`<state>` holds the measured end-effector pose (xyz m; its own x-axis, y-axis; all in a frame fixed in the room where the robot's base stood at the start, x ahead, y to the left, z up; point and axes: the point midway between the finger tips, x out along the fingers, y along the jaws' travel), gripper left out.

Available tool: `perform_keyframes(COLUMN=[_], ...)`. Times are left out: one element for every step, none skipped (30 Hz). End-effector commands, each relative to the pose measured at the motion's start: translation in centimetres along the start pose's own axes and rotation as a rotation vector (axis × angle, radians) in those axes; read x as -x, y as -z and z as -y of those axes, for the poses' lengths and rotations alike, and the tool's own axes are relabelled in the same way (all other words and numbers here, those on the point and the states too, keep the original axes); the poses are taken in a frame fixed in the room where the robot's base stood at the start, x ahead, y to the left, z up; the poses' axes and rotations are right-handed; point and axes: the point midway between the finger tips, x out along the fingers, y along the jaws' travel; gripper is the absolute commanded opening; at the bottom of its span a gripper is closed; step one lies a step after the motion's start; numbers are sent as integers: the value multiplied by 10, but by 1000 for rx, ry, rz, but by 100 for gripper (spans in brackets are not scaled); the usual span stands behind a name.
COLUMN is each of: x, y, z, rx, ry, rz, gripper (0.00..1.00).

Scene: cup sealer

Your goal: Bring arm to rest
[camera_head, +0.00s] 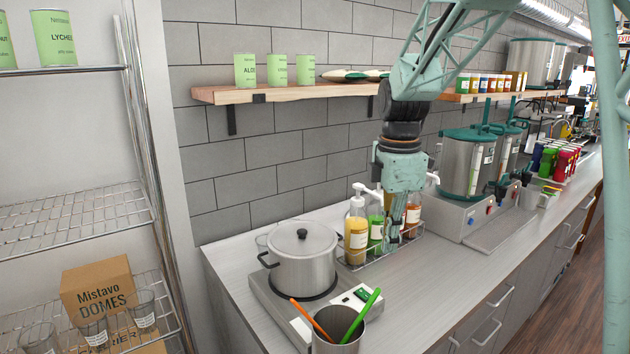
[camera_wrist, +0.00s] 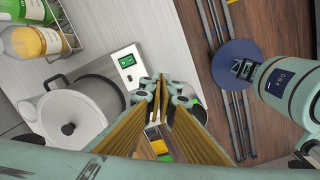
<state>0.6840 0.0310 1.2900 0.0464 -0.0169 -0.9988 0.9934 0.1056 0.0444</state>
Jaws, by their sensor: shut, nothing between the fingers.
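My gripper (camera_head: 394,238) hangs downward from my teal arm above the counter, in front of the rack of pump bottles. In the wrist view my gripper (camera_wrist: 161,82) shows its two fingers close together at the tips, with nothing between them. The lidded metal pot (camera_head: 302,258) stands on a hot plate to the left of my gripper. The pot (camera_wrist: 82,115) also shows at the left of the wrist view.
Pump bottles (camera_head: 357,233) stand in a wire rack at the wall. A metal cup (camera_head: 338,330) with orange and green sticks stands at the counter's front. Metal dispensers (camera_head: 467,160) stand to the right. A wooden shelf (camera_head: 290,92) runs above; wire shelves (camera_head: 75,218) are at left.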

Motion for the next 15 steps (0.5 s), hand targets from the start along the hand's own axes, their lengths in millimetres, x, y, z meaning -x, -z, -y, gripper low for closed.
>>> perform_keyframes(x=[5, 8, 11, 14, 17, 20, 22, 25, 28, 30, 32, 35, 38, 39, 42], y=[0, -1, -1, -1, -1, -1, -1, -2, -2, -2, -2, -2, -2, -2, -2], z=[8, 12, 19, 23, 27, 34, 38, 43, 49, 54, 58, 65, 69, 74, 81], rx=[-30, -51, -77, -96, -116, -142, -161, -182, -207, -227, -247, -273, -292, -312, -338], ry=[-8, -12, -15, -19, -23, -27, -31, -34, -39, -42, -45, -50, -54, -56, -61], rz=[0, 0, -1, -1, -1, -2, -2, -3, -4, -5, -5, -7, -8, -9, -10], gripper=[0, 0, 0, 0, 0, 0, 0, 0, 0, 0, 0, 0, 0, 0, 0])
